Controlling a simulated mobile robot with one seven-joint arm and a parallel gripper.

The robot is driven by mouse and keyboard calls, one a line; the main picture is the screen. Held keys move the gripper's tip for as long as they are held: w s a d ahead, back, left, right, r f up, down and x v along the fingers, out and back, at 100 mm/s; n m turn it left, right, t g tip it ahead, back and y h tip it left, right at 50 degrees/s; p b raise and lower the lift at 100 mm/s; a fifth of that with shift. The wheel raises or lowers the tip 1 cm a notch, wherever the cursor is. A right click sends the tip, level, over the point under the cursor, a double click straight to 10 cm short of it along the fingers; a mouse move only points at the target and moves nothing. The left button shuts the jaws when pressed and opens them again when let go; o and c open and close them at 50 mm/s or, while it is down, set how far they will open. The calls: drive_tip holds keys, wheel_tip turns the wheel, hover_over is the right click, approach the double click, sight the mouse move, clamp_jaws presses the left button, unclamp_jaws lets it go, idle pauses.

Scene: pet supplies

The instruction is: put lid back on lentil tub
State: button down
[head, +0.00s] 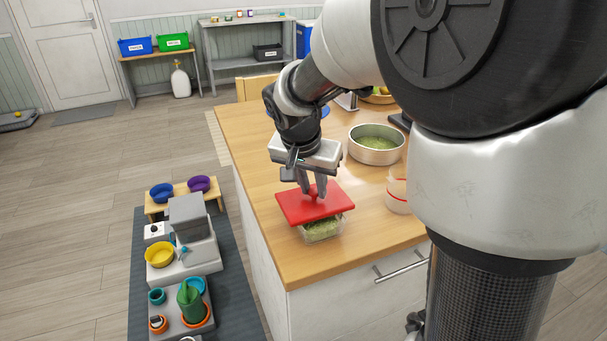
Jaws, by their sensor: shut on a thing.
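The red square lid (300,208) is held by its top knob in my gripper (313,191), whose fingers are shut on the knob. The lid lies over the clear tub (322,230) with green lentils, near the counter's front left corner. The lid looks tilted and offset toward the back left, so the tub's front part shows beneath its edge. I cannot tell whether the lid touches the rim. The tub's back part is hidden under the lid.
On the wooden counter (272,150), a round metal pan (376,155) with green contents stands behind right. A clear container with a red band (398,203) stands right of the tub. Bowls (160,254) and feeding gear stand on a floor mat (240,300) at left.

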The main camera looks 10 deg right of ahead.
idle(0.3)
drive_tip(key=c, duration=0.9)
unclamp_jaws()
drive_tip(key=shift+c, duration=0.2)
drive_tip(key=shift+r, duration=0.15)
drive_tip(key=shift+r+p, duration=2.35)
drive_tip(key=shift+r, duration=1.05)
clamp_jaws()
